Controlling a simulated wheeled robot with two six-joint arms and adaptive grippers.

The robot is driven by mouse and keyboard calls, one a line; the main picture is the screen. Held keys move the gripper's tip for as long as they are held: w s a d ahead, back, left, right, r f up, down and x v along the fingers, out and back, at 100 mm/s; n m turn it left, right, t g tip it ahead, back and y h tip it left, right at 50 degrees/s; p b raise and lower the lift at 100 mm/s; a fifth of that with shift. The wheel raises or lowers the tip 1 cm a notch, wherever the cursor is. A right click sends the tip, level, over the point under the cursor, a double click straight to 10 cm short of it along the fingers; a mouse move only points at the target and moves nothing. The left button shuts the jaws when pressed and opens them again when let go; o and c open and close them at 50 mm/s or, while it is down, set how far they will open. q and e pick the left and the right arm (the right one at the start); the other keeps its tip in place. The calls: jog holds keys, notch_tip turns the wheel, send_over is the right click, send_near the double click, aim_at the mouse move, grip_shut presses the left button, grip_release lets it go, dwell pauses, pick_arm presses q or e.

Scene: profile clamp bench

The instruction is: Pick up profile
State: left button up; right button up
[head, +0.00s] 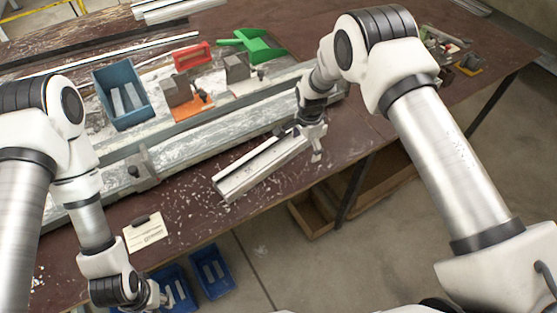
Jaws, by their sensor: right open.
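A silver profile (255,168) lies on the brown bench top (185,192) near its front edge, slanting up to the right. My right gripper (300,142) is open at the profile's upper right end, with its fingers around or just above that end; I cannot tell whether they touch it. The gripper hides part of the profile's far end. My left gripper (158,298) is low at the bottom left, beyond the bench's front edge and away from the profile. Its fingers are too small to read as open or shut.
A long metal rail with a clamp (142,168) runs behind the profile. Behind it are a blue bin (122,92), a red-handled tool (192,56), an orange clamp (196,104) and a green dustpan (254,44). A label card (145,232) lies front left. Blue bins (211,271) stand below the bench.

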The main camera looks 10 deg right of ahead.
jog(key=shift+c, duration=1.3)
jog(key=shift+s, duration=0.1)
jog(key=c, duration=1.2)
jog(key=shift+s+r, duration=0.1)
jog(key=shift+s, duration=0.05)
grip_shut()
jog(key=shift+s, duration=0.1)
